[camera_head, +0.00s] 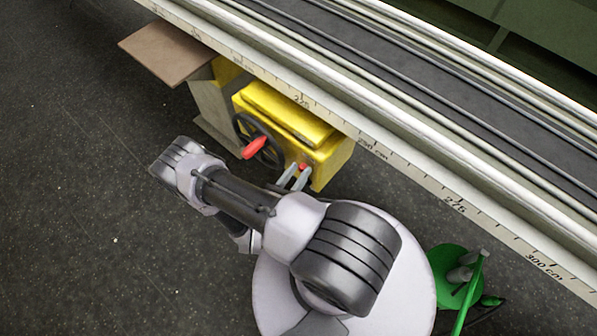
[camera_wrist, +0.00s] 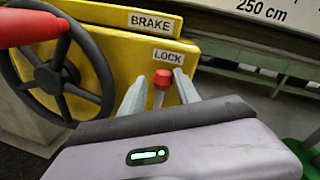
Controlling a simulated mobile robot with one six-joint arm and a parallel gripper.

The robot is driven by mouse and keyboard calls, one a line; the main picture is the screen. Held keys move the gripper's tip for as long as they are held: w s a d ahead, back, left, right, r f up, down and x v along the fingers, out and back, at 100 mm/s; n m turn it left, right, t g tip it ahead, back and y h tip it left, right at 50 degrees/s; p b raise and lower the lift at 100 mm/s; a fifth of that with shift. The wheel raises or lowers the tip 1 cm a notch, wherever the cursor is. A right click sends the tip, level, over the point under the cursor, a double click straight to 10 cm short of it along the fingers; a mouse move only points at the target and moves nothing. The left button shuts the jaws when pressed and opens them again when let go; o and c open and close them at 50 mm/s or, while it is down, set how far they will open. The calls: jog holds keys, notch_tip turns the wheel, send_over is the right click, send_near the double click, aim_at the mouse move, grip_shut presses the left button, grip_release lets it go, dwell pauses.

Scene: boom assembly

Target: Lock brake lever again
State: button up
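The brake lever is a short lever with a red knob (camera_wrist: 162,79) on the yellow brake box (camera_wrist: 118,38), below the "LOCK" label (camera_wrist: 168,56). In the head view the red knob (camera_head: 303,166) shows at the box's front, just by my fingertips. My gripper (camera_wrist: 158,84) has its two grey fingers apart, one on each side of the lever. A gap seems to show between the knob and each finger. In the head view my gripper (camera_head: 294,176) reaches to the box. The lever's lower end is hidden behind my gripper body.
A black handwheel with a red handle (camera_head: 255,147) sits left of the lever; the handwheel (camera_wrist: 62,75) is close to my left finger. A long rail with a centimetre scale (camera_head: 375,150) runs above the box. A green stand (camera_head: 457,275) is at the lower right. Floor at left is clear.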

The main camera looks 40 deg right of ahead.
jog(key=shift+o, duration=0.7)
jog(key=p+v, duration=0.3)
jog(key=v, duration=1.4)
jog(key=shift+a, duration=0.2)
jog(key=shift+s, duration=0.1)
